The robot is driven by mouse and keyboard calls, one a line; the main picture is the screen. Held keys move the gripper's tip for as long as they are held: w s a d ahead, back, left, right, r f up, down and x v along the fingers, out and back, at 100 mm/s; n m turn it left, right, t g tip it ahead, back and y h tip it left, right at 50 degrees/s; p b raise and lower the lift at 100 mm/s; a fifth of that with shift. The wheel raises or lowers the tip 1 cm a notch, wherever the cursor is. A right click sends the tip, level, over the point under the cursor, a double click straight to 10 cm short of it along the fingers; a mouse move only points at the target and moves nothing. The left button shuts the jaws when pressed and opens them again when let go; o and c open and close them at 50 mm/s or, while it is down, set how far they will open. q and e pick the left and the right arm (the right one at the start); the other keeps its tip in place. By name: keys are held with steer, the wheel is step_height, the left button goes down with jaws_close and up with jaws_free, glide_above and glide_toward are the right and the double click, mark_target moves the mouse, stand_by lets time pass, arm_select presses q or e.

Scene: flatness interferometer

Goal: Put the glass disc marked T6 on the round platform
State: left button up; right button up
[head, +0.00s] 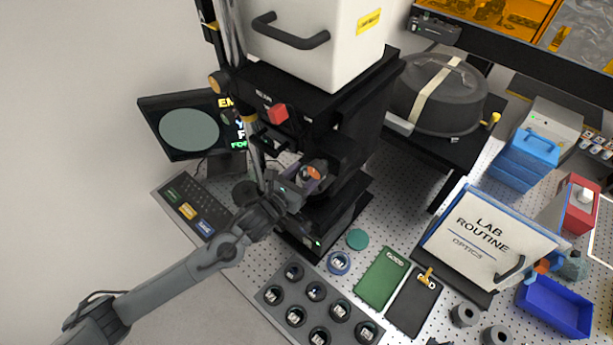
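My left arm comes in from the left, and its gripper (312,180) reaches into the opening of the dark instrument (345,170). A small round piece with an orange patch (315,172) shows at the fingertips. I cannot tell whether it is a held glass disc or part of the instrument. The round platform is not clearly visible behind the gripper. A dark rack (272,296) at the bottom holds several round discs with small white labels. The labels are too small to read, so I cannot pick out T6. My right gripper is not in view.
A blue-rimmed ring (339,262) and a teal disc (357,239) lie between rack and instrument. A green mat (382,279) and a black mat (414,303) lie right of them. A LAB ROUTINE board (490,236) stands at right.

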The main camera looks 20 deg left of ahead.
mark_target(306, 179)
arm_select(q)
steer(key=shift+w+d, duration=0.1)
steer(key=shift+w, duration=0.3)
steer(key=f, duration=0.1)
steer(key=f+p, duration=0.1)
steer(key=f, duration=0.1)
steer(key=shift+w+d, duration=0.1)
steer(key=shift+w, duration=0.2)
steer(key=shift+f, duration=0.25)
steer(key=shift+f, duration=0.1)
steer(key=o, duration=1.1)
